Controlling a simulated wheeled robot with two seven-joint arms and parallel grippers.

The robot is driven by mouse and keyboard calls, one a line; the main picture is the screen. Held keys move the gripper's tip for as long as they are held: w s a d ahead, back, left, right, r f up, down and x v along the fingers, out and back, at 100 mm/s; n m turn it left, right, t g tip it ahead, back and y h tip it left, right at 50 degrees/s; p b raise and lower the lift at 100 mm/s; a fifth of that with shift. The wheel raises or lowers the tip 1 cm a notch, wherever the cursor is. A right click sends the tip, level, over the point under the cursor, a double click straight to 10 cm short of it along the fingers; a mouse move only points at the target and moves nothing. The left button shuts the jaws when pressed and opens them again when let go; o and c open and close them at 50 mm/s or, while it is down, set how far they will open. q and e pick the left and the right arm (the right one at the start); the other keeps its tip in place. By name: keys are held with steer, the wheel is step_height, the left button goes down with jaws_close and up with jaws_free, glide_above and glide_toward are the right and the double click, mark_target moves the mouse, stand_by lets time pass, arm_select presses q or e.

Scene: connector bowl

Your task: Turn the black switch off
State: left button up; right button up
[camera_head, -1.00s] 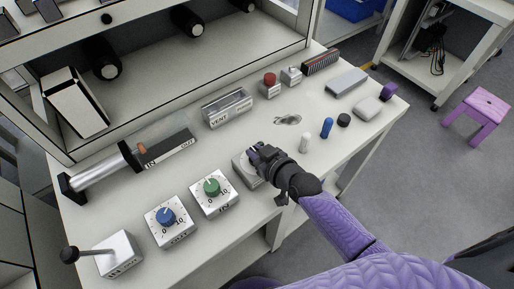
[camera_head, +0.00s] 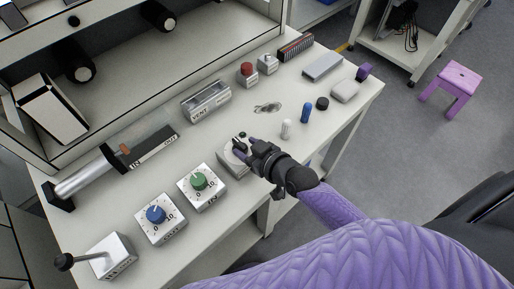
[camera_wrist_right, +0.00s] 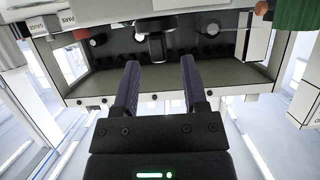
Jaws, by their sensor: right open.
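A pale box (camera_head: 231,161) on the bench carries a small black switch (camera_head: 241,136), partly hidden behind my right gripper (camera_head: 246,147). The gripper is at the box's right side, with its fingers reaching over the box top near the switch. I cannot tell whether they touch it. In the right wrist view, the right gripper (camera_wrist_right: 158,75) has its two fingers apart with a gap between them. A dark upright cylinder (camera_wrist_right: 156,45) shows beyond the gap; I cannot tell if it is the switch. My left gripper is not in view.
Boxes with a green knob (camera_head: 199,181) and a blue knob (camera_head: 156,214) stand left of the gripper. A lever box (camera_head: 112,257) is at the front left. A white peg (camera_head: 287,128) and blue peg (camera_head: 306,112) stand to the right. A red button (camera_head: 247,70) is farther back.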

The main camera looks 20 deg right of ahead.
steer(key=p+v, duration=0.1)
steer(key=v, duration=0.5)
steer(key=shift+s+r, duration=0.1)
steer(key=shift+s, duration=0.05)
